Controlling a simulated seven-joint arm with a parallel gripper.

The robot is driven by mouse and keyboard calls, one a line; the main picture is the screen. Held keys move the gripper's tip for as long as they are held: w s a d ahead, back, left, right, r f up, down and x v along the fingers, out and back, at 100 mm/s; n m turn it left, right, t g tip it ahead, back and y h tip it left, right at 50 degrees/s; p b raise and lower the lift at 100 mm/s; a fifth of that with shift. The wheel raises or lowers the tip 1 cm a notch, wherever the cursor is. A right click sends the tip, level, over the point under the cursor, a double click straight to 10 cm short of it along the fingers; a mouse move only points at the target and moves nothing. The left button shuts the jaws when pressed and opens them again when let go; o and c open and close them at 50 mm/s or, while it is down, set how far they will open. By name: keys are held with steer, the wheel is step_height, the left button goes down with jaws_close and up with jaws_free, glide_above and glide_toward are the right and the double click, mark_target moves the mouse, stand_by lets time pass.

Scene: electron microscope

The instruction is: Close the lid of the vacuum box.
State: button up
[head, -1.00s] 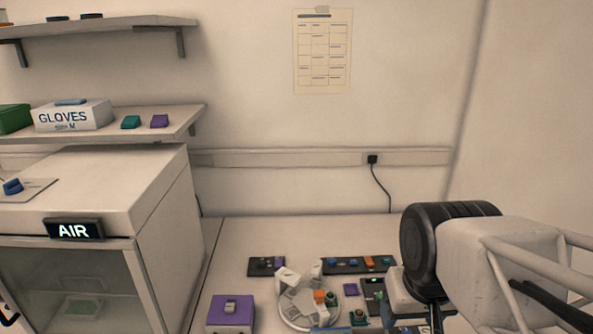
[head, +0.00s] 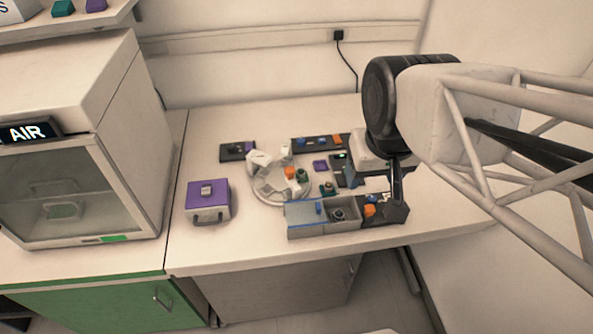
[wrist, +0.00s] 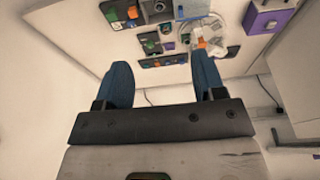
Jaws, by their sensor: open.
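No label marks the vacuum box, so I cannot tell for certain which box it is. A grey box (head: 301,224) with blue edging stands at the front of the bench. Its left part looks covered by a lid (head: 301,209) with a blue tab, and its right part is open with a dark round part inside. A purple-topped box (head: 207,192) with a front handle stands to its left and looks shut. My gripper (head: 397,198) hangs right of the grey box. The wrist view shows my gripper (wrist: 162,70) with two blue fingers apart and nothing between them.
A round tray (head: 268,197) with white and coloured parts sits behind the grey box. A dark rack (head: 237,151) and other small holders stand around it. The AIR cabinet (head: 70,195) stands at the left. Bare bench (head: 200,250) lies front left.

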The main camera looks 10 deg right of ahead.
steer(key=c, duration=0.5)
steer(key=shift+w+a+f+n, duration=0.2)
steer(key=shift+w+f+n, duration=0.1)
steer(key=shift+w+n, duration=0.25)
steer(key=c, duration=0.5)
steer(key=w+a+f+n, duration=0.2)
steer(key=w+n, duration=0.1)
steer(key=w+a+f+n+g+h, duration=0.1)
steer(key=w+a+f+n, duration=0.1)
steer(key=w+f+n, duration=0.1)
steer(key=w+a+f+n+g+h, duration=0.1)
steer(key=w+a+f+n, duration=0.1)
steer(key=w+n, duration=0.1)
steer(key=shift+w+a+f, duration=0.1)
steer(key=shift+w+f, duration=0.2)
steer(key=shift+f, duration=0.05)
jaws_close()
steer(key=w+a+f+n+h, duration=0.2)
steer(key=w+a+f+n, duration=0.3)
steer(key=a+f+n, duration=0.3)
steer(key=shift+w+f+g, duration=0.25)
steer(key=shift+f+g, duration=0.05)
steer(key=shift+f, duration=0.55)
